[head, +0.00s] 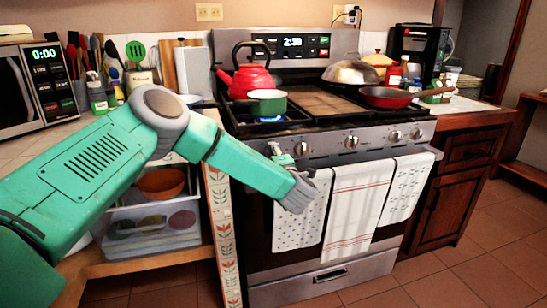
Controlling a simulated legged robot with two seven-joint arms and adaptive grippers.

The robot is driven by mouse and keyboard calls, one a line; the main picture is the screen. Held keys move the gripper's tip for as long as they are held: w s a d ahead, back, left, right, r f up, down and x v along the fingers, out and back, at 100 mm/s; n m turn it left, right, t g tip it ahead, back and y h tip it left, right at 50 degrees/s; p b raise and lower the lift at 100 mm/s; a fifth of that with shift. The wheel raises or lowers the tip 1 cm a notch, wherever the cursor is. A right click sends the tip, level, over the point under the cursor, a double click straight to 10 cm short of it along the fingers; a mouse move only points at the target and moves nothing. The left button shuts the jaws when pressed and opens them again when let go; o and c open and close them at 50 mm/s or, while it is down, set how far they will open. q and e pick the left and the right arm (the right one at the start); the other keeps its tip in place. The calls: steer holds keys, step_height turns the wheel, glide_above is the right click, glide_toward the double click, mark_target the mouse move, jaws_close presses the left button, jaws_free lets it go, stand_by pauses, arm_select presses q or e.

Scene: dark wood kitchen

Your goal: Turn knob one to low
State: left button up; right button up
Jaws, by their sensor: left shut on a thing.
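The stove's front panel (330,147) carries a row of round metal knobs. Other knobs show to the right, such as a middle knob (351,141). A blue flame (270,119) burns under a green pot (268,102) on the front left burner. The knob's exact angle cannot be told. My right gripper is not in view.
Towels (357,205) hang on the oven handle, just right of my wrist. A red kettle (250,78) stands behind the pot. A red pan (388,97) sits at the right of the stovetop. An open shelf with bowls (161,183) lies below my forearm.

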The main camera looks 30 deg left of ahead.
arm_select(q)
steer(key=shift+s+a+f, duration=0.1)
steer(key=shift+s+f, duration=0.05)
steer(key=shift+f, duration=0.15)
steer(key=o, duration=1.1)
steer(key=shift+o, duration=0.2)
steer(key=v, duration=1.2)
steer(key=shift+a+r, duration=0.1)
